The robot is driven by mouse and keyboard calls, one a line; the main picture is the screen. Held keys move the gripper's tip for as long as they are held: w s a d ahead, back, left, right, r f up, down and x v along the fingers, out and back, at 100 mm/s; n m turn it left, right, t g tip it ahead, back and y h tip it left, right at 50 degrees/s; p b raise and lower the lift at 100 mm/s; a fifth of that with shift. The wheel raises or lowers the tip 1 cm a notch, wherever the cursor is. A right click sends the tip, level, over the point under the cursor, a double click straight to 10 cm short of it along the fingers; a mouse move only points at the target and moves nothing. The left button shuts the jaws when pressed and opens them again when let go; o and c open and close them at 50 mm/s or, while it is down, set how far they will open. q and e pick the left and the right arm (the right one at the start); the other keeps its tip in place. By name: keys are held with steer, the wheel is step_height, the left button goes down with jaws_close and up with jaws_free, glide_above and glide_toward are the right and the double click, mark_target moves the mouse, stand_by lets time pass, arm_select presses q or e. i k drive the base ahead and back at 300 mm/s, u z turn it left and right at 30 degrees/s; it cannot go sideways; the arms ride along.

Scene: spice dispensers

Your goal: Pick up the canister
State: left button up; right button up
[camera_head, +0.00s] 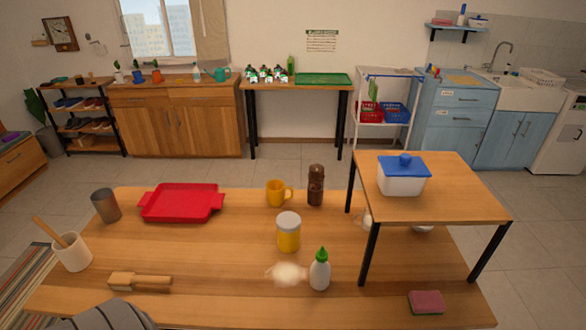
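A canister (288,232) with a yellow body and a pale grey lid stands upright near the middle of the wooden table in the head view. A white pile (284,273), like powder, lies on the table just in front of it. A white bottle with a green cap (320,270) stands to its front right. Neither of my grippers shows in this view, so their place relative to the canister cannot be seen.
A yellow mug (276,193) and brown grinder (316,186) stand behind the canister. A raised wooden stand (455,205) at right holds a blue-lidded box (403,177). A red tray (182,203) and wooden brush (140,282) lie left. Table left of the canister is clear.

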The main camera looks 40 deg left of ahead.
mark_target(288, 223)
steer(key=u, duration=1.35)
steer(key=k, duration=1.25)
steer(key=z, duration=0.95)
steer(key=i, duration=0.75)
steer(key=z, duration=0.7)
steer(key=i, duration=1.05)
steer(key=u, duration=1)
steer(key=i, duration=0.55)
steer(key=u, duration=0.55)
